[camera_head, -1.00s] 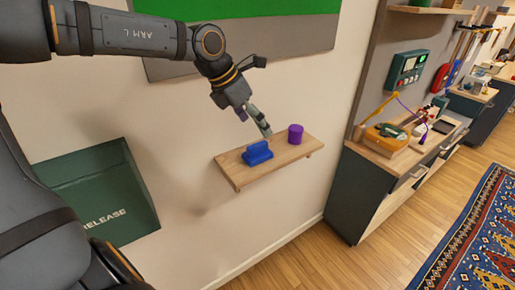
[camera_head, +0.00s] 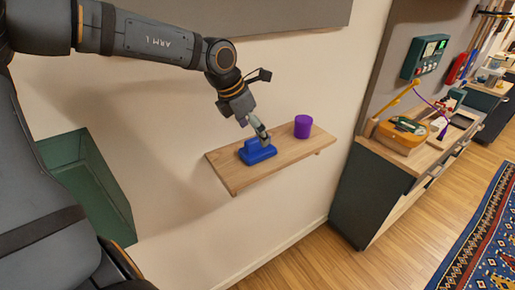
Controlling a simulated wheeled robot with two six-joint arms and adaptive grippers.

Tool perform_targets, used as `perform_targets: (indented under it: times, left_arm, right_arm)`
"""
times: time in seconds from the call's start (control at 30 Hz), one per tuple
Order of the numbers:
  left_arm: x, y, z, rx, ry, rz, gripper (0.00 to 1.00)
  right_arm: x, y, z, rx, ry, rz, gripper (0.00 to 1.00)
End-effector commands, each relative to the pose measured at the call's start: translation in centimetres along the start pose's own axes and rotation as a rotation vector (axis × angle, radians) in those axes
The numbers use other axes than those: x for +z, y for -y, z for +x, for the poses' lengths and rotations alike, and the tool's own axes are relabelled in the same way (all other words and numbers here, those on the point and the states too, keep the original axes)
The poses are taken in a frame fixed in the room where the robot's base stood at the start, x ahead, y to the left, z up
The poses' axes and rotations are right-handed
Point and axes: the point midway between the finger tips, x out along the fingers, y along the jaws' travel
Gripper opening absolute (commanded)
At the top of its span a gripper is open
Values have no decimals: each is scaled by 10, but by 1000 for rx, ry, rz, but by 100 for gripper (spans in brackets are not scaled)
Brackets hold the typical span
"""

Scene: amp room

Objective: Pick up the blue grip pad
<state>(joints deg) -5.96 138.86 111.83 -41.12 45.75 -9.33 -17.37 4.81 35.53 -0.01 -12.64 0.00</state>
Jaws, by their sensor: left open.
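The blue grip pad (camera_head: 257,153) sits on a small wooden wall shelf (camera_head: 228,173), left of its middle. It has a broad base and a raised upper part. My left gripper (camera_head: 255,134) reaches down from the upper left and is open. Its fingertips are at the top of the pad, and one finger overlaps the pad's upper right edge in the picture. I cannot tell whether they touch. My right gripper does not show.
A purple cylinder (camera_head: 303,126) stands on the shelf, right of the pad. A green box (camera_head: 92,185) is on the wall at left. A dark cabinet (camera_head: 367,195) with a cluttered wooden top stands at right. Open wooden floor (camera_head: 310,265) lies below the shelf.

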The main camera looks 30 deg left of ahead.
Motion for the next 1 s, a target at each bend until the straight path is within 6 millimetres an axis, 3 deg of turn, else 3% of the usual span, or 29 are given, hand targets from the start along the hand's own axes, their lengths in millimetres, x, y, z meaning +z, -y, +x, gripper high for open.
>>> perform_targets:
  times: [0.27, 0.53, 0.8, 1.0]
  left_arm:
    - [-1, -1, 15, -2, -1, -2, 89]
    - [-7, -5, 56, -1, -4, -1, 89]
    - [-6, -5, 62, -1, 1, -1, 89]
    - [-6, -5, 61, -1, 1, -1, 62]
  right_arm:
    - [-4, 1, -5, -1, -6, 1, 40]
    - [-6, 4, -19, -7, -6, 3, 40]
    - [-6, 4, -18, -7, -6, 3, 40]
    - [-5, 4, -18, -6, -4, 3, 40]
